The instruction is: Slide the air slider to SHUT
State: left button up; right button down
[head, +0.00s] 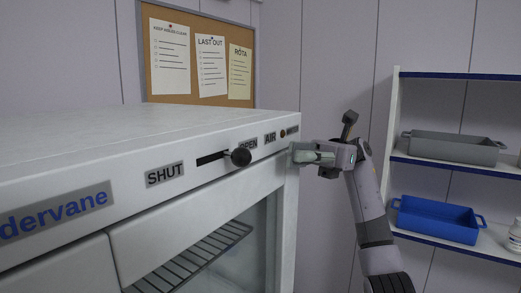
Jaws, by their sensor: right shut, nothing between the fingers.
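The air slider's dark round knob (241,157) sits at the right end of its black slot (211,158), next to the OPEN label (248,144). The SHUT label (165,174) is left of the slot, and the AIR label (270,138) is further right. My right gripper (296,153) is shut and empty. It is at the cabinet's right front corner, to the right of the knob and apart from it. My left gripper is not in view.
The white cabinet (100,137) fills the left, with a wire rack (195,262) behind its front opening. A shelf unit at right holds a grey tray (452,149) and a blue tray (436,220). A notice board (202,91) hangs behind.

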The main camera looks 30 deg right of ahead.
jog(key=p, duration=0.4)
send_near(243, 165)
jog(key=a+r, duration=0.2)
jog(key=a, duration=0.2)
jog(key=shift+w+a+f, duration=0.1)
jog(key=shift+w+a, duration=0.15)
jog(key=shift+a, duration=0.35)
jog(key=a, duration=0.1)
jog(key=s+a+b, duration=0.1)
jog(key=a+b, duration=0.1)
jog(key=a, duration=0.1)
jog(key=shift+s+f, duration=0.15)
jog(key=shift+s, duration=0.2)
